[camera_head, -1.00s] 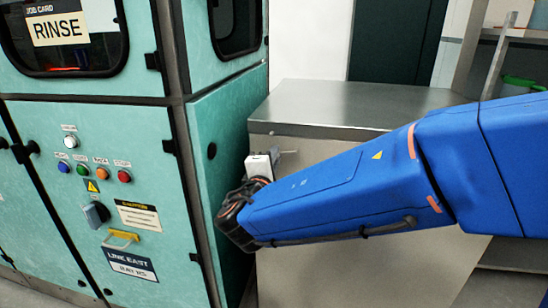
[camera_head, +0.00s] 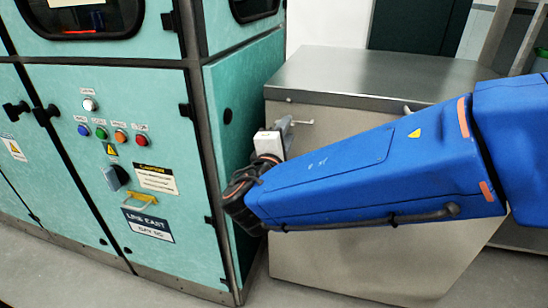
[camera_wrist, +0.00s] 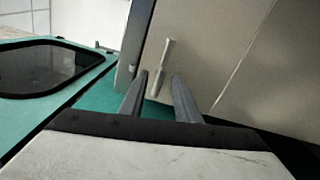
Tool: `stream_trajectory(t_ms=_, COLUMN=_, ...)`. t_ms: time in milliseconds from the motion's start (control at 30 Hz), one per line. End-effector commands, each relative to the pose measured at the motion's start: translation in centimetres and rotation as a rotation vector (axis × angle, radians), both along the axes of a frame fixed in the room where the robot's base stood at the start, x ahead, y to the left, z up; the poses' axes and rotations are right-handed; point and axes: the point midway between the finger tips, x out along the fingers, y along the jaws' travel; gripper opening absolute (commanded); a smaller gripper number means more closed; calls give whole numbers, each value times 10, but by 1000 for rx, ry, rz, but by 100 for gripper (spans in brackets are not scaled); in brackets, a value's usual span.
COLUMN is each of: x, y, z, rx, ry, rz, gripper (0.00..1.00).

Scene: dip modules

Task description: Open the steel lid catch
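The lid catch looks like a small pale metal lever. In the wrist view the lever (camera_wrist: 164,60) stands on a beige-grey panel, in line with the gap between my fingertips. In the head view the lever (camera_head: 303,122) sticks out near the upper left of the steel-topped cabinet (camera_head: 350,78). My gripper (camera_wrist: 160,76) is open, with two dark fingers apart and nothing seen held between them. In the head view my gripper (camera_head: 287,125) is beside the lever, partly hidden by my wrist. I cannot tell whether the fingers touch the lever.
A teal machine (camera_head: 150,95) with buttons and a yellow handle (camera_head: 142,199) stands close on the left of my gripper. My blue arm hides part of the cabinet front. A small rod end (camera_head: 407,108) shows above my arm. The floor in front is clear.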

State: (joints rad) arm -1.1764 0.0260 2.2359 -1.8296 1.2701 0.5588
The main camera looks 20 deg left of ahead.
Motion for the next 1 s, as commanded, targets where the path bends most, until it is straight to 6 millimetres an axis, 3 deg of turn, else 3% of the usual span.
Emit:
stream_trajectory(t_ms=600, x=-95, y=0, z=0, rx=0, ry=0, rz=4, gripper=30)
stream_trajectory(t_ms=1000, x=-128, y=0, z=-1, rx=0, ry=1, rz=1, gripper=30)
